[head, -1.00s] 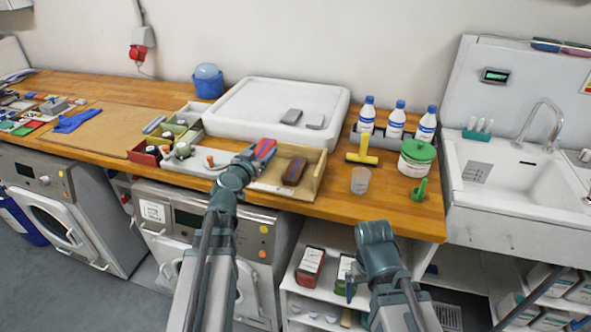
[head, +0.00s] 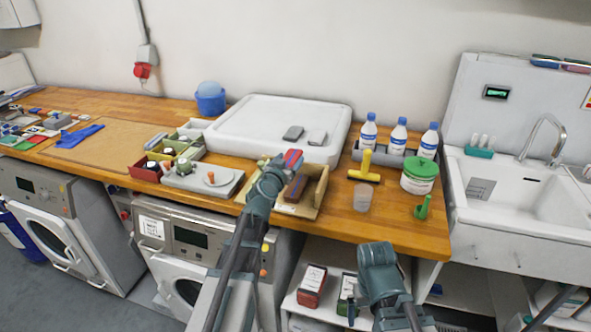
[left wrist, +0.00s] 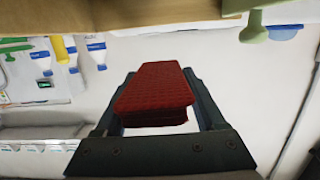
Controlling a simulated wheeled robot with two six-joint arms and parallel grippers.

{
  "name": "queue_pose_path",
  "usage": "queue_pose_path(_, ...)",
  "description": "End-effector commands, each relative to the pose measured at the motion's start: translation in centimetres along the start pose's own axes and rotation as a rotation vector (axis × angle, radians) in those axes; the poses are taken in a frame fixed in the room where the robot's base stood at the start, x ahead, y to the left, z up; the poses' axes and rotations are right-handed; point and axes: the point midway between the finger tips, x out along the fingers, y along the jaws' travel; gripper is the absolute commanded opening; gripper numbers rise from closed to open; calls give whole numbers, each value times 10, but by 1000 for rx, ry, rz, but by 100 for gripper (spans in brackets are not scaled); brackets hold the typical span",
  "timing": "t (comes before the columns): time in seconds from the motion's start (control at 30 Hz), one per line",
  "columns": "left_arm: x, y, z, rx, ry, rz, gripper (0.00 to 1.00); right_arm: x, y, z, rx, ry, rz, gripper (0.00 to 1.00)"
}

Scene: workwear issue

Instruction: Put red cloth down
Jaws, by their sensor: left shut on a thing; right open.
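The folded red cloth (left wrist: 155,92) is clamped between the two fingers of my left gripper (left wrist: 155,110) in the left wrist view. In the head view the cloth (head: 292,157) shows as a small red patch at the tip of my left gripper (head: 281,161). That gripper is above the wooden tray (head: 287,209), which holds a dark brown block (head: 295,188). The gap between cloth and tray is hard to judge. My right gripper (head: 375,262) is open and empty, low in front of the counter's edge; its fingertips are hard to make out.
A large white tray (head: 270,112) lies behind. A yellow-handled tool (head: 365,168), a clear cup (head: 362,196) and a green-lidded tub (head: 419,176) stand to the right. Bare counter lies between.

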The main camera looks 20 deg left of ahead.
Motion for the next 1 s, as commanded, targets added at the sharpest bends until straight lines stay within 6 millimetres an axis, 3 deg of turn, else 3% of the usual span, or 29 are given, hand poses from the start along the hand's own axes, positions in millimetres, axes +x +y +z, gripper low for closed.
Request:
queue_pose_path(0.47,23,14,0,1,0,1,18,3,0,0,0,0,0,100)
queue_pose_path(0.7,26,14,34,0,0,0,18,37,-4,-2,0,0,0,100)
queue_pose_path(1.0,26,14,34,0,0,0,18,37,-4,-2,0,0,0,100)
